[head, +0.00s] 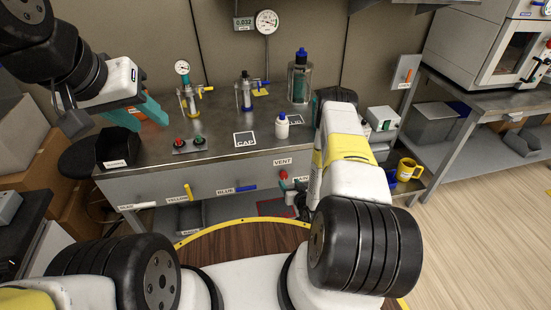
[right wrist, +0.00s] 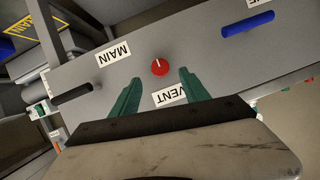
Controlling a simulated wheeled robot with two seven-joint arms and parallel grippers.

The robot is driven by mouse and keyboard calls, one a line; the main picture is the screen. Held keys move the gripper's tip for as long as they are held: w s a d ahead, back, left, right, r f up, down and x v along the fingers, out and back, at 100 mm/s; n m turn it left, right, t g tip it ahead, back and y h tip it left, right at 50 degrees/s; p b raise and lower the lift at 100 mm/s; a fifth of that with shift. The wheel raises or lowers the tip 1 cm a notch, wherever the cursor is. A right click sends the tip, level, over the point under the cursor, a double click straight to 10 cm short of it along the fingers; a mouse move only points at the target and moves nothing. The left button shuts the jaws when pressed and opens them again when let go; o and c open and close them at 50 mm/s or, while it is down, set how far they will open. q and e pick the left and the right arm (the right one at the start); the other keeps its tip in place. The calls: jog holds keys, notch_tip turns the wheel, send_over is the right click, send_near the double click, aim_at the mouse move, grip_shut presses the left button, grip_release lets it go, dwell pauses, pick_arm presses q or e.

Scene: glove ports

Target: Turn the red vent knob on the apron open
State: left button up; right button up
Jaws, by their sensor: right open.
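The red vent knob (head: 283,174) is on the grey front apron of the bench, just below the VENT label (head: 283,161). In the right wrist view the red knob (right wrist: 159,67) shows a small pointer mark, and the VENT label (right wrist: 170,95) is partly covered. My right gripper (right wrist: 159,77) is open, its green fingers on either side of the line to the knob; the knob appears just beyond the fingertips, and I cannot tell the exact gap. My left gripper (head: 151,124) is open and empty above the left of the bench.
A MAIN label (right wrist: 114,54) and a black handle (right wrist: 72,94) are beside the knob. A blue handle (head: 245,188) and a yellow handle (head: 188,193) stick out of the apron. A white bottle (head: 282,126) and a CAP plate (head: 245,139) are on the benchtop.

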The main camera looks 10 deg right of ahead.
aim_at(284, 177)
jog(key=x, duration=0.6)
jog(key=shift+w+f, duration=0.1)
jog(key=shift+w, duration=0.3)
jog(key=shift+a, duration=0.1)
grip_shut()
